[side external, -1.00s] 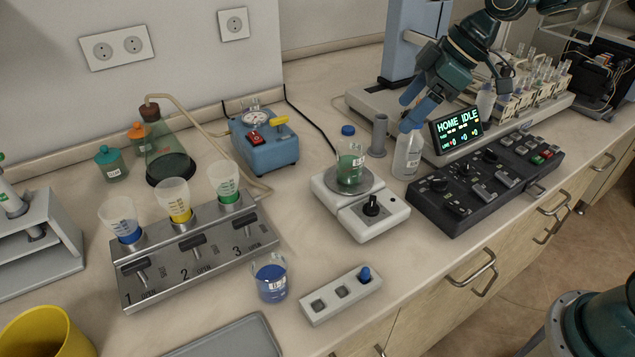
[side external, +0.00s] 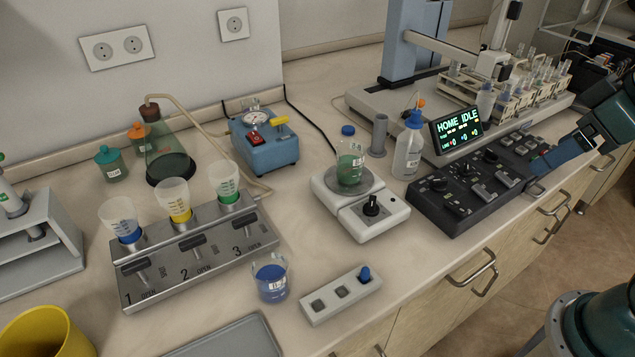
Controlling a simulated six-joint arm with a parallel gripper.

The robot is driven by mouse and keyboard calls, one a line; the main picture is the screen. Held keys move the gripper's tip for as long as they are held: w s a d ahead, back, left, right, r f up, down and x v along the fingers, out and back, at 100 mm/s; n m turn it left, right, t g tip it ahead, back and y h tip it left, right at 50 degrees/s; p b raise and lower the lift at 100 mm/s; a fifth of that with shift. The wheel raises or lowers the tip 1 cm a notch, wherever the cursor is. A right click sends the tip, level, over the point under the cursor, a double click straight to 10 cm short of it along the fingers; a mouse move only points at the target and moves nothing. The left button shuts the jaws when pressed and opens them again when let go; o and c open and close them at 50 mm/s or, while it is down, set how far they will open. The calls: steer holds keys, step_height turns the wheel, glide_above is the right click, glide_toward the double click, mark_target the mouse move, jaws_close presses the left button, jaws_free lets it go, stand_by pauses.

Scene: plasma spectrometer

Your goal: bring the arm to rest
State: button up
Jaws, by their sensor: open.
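My gripper (side external: 540,176) has blue fingers and is at the right of the side external view. It hangs by the right end of the black control panel (side external: 475,185), near the counter's front edge. Its fingers are open and hold nothing that I can see. Whether they touch the panel I cannot tell. The small screen (side external: 457,129) above the panel reads "HOME IDLE" in green.
The autosampler's tube racks (side external: 515,100) are behind. A filter manifold (side external: 195,250) stands at left.

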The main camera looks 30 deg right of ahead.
steer(key=shift+s+d+f+m, duration=0.15)
steer(key=shift+s+m, duration=0.05)
steer(key=shift+s, duration=0.25)
steer(key=shift+s+d+f+m, duration=0.1)
steer(key=shift+s+f+m, duration=0.1)
steer(key=shift+s, duration=0.2)
stand_by(0.7)
